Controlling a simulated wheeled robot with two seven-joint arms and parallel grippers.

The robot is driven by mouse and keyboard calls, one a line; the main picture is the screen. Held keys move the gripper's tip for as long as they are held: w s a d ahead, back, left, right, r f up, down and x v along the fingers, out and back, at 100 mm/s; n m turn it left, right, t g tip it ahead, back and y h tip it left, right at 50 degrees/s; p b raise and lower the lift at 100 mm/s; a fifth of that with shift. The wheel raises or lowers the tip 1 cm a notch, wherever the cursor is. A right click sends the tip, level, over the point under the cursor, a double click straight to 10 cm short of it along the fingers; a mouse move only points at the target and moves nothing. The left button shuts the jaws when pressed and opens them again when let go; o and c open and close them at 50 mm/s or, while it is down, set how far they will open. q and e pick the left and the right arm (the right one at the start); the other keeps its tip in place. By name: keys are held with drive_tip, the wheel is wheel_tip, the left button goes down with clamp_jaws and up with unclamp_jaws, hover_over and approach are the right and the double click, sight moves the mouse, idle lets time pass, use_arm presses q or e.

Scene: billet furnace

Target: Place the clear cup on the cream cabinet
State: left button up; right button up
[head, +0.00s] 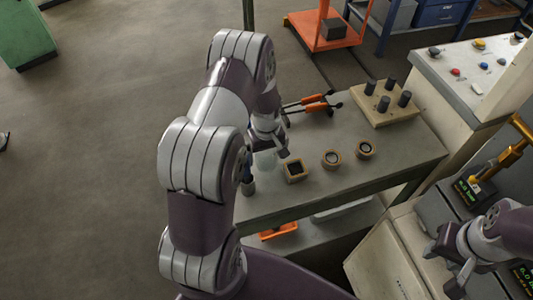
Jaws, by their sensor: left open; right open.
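The clear cup (265,160) appears as a faint, pale see-through shape on the grey workbench, partly hidden by my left arm. My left gripper (274,152) is open right at the cup; I cannot tell whether its fingers touch it. A cream cabinet (455,110) with coloured buttons on its top stands beyond the bench's right end. My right gripper (449,266) is open and empty at the lower right, over grey and cream equipment.
A brass-coloured fitting (512,155) stands at right. Open floor lies left.

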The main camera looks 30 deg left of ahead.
use_arm(q)
wheel_tip(320, 180, up, 11)
drive_tip(key=b, duration=0.1)
drive_tip(key=s+d+r+m+p, duration=0.35)
drive_tip(key=s+d+m, duration=0.75)
drive_tip(key=s+d, duration=0.4)
drive_tip(key=w+d+f+n+t+p, duration=0.2)
drive_tip(key=w+f+n, duration=0.2)
drive_tip(key=f+n, duration=0.15)
drive_tip(key=w+a+n+t+y, duration=0.45)
drive_tip(key=a+n+y, duration=0.2)
drive_tip(key=a, duration=0.45)
drive_tip(key=shift+m+g, duration=0.35)
drive_tip(key=shift+m, duration=0.15)
drive_tip(key=x, duration=1.2)
drive_tip(key=shift+w+d, duration=0.1)
drive_tip(key=shift+w, duration=0.3)
drive_tip(key=shift+w+f, duration=0.25)
drive_tip(key=shift+f, duration=0.05)
drive_tip(key=shift+s+r, duration=0.1)
drive_tip(key=c, duration=0.9)
drive_tip(key=shift+c, duration=1.2)
